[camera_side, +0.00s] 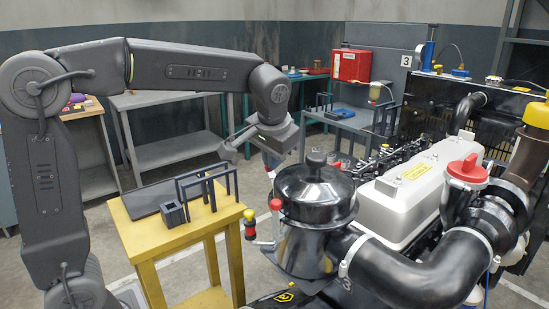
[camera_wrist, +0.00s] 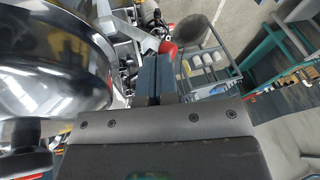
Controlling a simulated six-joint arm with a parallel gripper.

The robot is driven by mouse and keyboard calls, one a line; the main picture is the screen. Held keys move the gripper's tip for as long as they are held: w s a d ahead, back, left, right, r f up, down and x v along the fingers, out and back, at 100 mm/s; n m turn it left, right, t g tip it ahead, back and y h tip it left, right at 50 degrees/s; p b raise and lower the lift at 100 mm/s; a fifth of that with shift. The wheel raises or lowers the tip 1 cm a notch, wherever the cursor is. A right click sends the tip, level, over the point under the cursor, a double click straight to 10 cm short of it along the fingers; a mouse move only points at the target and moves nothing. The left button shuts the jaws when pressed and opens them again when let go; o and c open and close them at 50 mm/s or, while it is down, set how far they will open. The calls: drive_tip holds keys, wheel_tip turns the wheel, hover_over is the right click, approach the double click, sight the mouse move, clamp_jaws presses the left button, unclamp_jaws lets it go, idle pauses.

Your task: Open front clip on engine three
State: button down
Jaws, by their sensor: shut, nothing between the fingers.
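The engine's black canister (camera_side: 315,195) stands in front, with a domed lid. A lever with a red knob (camera_side: 275,205) stands upright at its left side. Another lever with a yellow-and-red knob (camera_side: 250,226) is just left of it. I cannot tell which one is the front clip. My gripper (camera_side: 271,162) is above and behind the canister's left side, pointing down, apart from both levers. In the wrist view its fingers (camera_wrist: 155,76) are together and empty. The canister (camera_wrist: 50,62) fills the left there, and a red knob (camera_wrist: 168,48) shows just beyond the fingertips.
A yellow stand (camera_side: 180,235) with a dark plate and small black frames is left of the engine. The pale valve cover (camera_side: 405,195) and thick black pipes (camera_side: 410,270) lie to the right. Grey benches (camera_side: 170,98) stand behind. The space above the stand is open.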

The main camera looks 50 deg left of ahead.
drive_tip(key=shift+a+f+h, duration=0.3)
drive_tip(key=shift+a+h, duration=0.55)
drive_tip(key=shift+h, duration=0.15)
drive_tip(key=shift+a+f+n+h, duration=0.2)
drive_tip(key=shift+a+f+h, duration=0.65)
drive_tip(key=shift+h, duration=0.35)
drive_tip(key=shift+a+f+n+h, duration=0.2)
drive_tip(key=shift+a+f+h, duration=0.65)
drive_tip(key=shift+h, duration=0.35)
drive_tip(key=shift+d, duration=0.15)
